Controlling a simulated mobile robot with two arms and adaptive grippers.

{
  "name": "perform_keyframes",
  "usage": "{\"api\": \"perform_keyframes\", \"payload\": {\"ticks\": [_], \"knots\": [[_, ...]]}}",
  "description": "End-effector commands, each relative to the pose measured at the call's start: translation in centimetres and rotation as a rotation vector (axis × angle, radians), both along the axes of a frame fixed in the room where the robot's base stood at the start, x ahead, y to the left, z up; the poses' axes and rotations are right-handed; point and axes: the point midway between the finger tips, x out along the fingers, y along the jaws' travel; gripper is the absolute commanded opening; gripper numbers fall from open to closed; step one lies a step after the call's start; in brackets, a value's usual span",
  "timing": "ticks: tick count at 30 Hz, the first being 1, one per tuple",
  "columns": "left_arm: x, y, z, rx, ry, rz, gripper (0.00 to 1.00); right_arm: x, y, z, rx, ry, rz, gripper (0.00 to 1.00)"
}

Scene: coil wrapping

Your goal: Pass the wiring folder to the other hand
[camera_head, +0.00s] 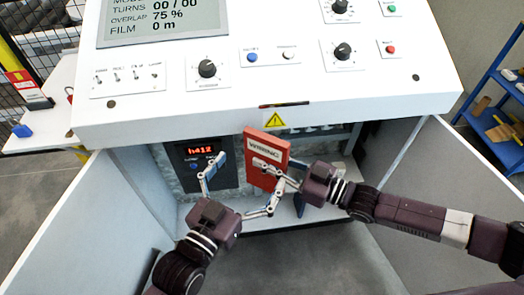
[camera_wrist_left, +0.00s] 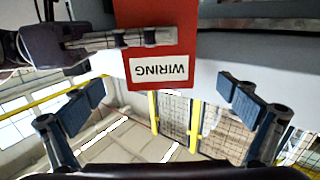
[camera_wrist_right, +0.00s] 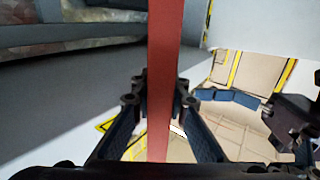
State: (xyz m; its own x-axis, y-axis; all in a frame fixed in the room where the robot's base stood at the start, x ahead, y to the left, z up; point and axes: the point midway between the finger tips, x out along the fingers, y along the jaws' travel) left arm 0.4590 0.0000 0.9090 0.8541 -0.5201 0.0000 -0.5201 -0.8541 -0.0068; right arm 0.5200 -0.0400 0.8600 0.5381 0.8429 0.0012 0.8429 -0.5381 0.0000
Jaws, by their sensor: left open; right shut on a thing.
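The wiring folder (camera_head: 268,149) is a flat red folder with a white label reading WIRING. It stands upright in front of the console's open lower compartment. My right gripper (camera_wrist_right: 162,100) is shut on it, with one finger on each face. In the left wrist view the folder (camera_wrist_left: 150,14) hangs from the top, its label upside down, with a right-hand finger across it. My left gripper (camera_wrist_left: 168,104) is open and empty. Its fingers are spread on either side of the folder's lower end, apart from it.
The console (camera_head: 270,97) overhangs the compartment, with open door panels at both sides. A dark unit with a red display (camera_head: 201,151) sits inside, left of the folder. A blue shelf rack (camera_head: 497,118) stands at far right, a white side table (camera_head: 50,122) at left.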

Motion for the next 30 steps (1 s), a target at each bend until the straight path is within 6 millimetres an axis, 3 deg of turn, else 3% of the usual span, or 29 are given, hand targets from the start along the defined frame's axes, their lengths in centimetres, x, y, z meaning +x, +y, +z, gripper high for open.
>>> {"api": "perform_keyframes", "payload": {"ticks": [10, 24, 30], "knots": [[4.8, -2.9, 0.0, -0.001, -0.001, 0.0, 1.0, 0.0, 0.0, 0.1, 0.002, -0.001, 0.0, 0.0], [5.8, -3.6, 0.0, 0.001, 0.001, -0.001, 1.0, 0.0, 0.0, 0.1, 0.003, -0.002, 0.0, 0.0], [5.7, -3.5, 0.0, 0.001, 0.001, -0.001, 0.78, 0.0, 0.0, 0.1, 0.002, -0.001, 0.0, 0.0]]}}
